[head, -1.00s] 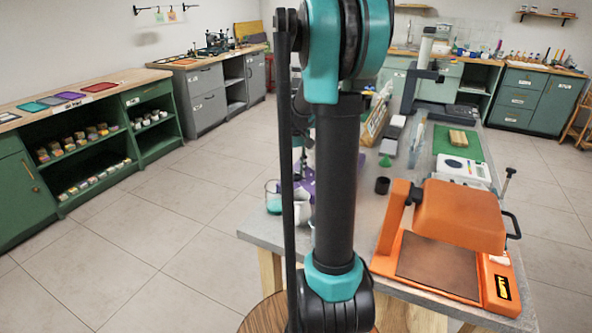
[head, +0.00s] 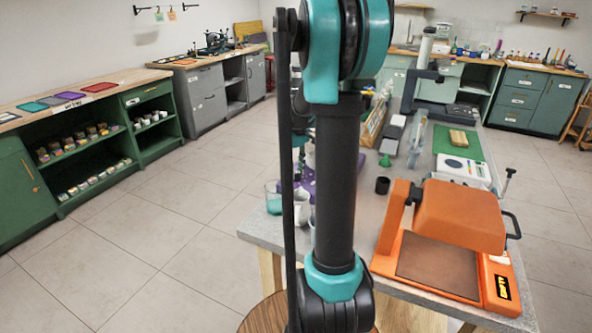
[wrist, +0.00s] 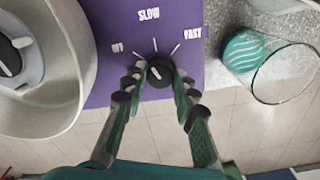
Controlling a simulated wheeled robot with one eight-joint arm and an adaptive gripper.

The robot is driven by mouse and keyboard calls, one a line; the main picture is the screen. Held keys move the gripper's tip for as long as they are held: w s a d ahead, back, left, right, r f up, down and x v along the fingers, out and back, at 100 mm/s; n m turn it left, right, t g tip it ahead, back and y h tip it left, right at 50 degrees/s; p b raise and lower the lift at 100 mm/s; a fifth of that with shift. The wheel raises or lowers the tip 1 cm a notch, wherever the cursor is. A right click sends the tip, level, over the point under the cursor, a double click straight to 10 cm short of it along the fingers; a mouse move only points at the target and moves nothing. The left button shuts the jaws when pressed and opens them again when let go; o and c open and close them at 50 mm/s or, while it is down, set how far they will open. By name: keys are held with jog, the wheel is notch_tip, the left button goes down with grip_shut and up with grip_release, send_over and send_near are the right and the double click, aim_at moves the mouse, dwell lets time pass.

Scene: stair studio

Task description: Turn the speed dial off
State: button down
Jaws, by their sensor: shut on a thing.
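The speed dial (wrist: 159,73) is a small black knob on the purple machine (wrist: 186,20), with white OFF, SLOW and FAST labels and tick marks above it. A pale mark on the knob seems to face up and slightly left, but the fingertips crowd it and I cannot be sure of its setting. My gripper (wrist: 160,84) is shut on the dial in the wrist view, one finger on each side. In the head view the purple machine (head: 306,193) shows only partly behind my arm, and the dial and gripper are hidden.
A pale bowl (wrist: 78,80) with a central hub stands close left of the dial. In the head view, an orange press (head: 455,225) fills the table's near right. The floor (head: 150,240) to the left is clear.

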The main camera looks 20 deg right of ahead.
aim_at(296, 172)
jog(key=shift+n, duration=2.2)
jog(key=c, duration=1.2)
grip_release()
notch_tip(296, 172, up, 12)
